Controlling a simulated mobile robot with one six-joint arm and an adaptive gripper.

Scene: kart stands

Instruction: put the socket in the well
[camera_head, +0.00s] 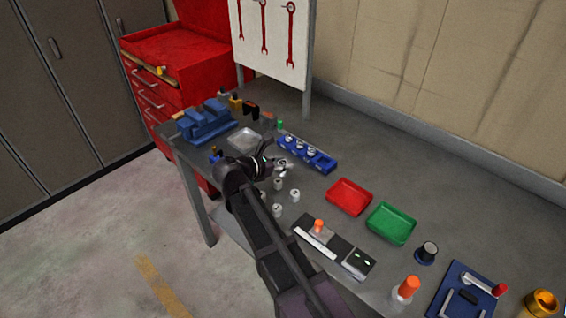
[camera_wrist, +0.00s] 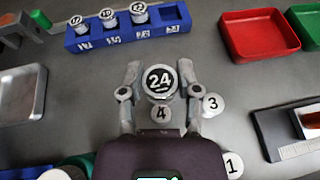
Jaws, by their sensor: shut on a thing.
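My gripper (camera_wrist: 160,82) is shut on a socket marked 24 (camera_wrist: 160,77), held upright between the two fingers above the bench. In the head view my gripper (camera_head: 272,167) is beside the near side of the blue rail (camera_head: 326,166), and the held socket is hard to make out there. In the wrist view the blue rail (camera_wrist: 99,44) lies ahead and to the left. Three of its wells hold sockets; the right-end well (camera_wrist: 171,13) is empty. A socket marked 4 (camera_wrist: 162,114) shows just below the held one, and one marked 3 (camera_wrist: 213,104) stands right of the fingers.
A socket marked 1 (camera_wrist: 233,165) stands nearer. A metal tray (camera_wrist: 22,92) is left. A red tray (camera_head: 348,197) and a green tray (camera_head: 391,223) are right of the rail. A black-and-white gauge plate (camera_head: 316,237) lies nearer. Bench behind the rail is clear.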

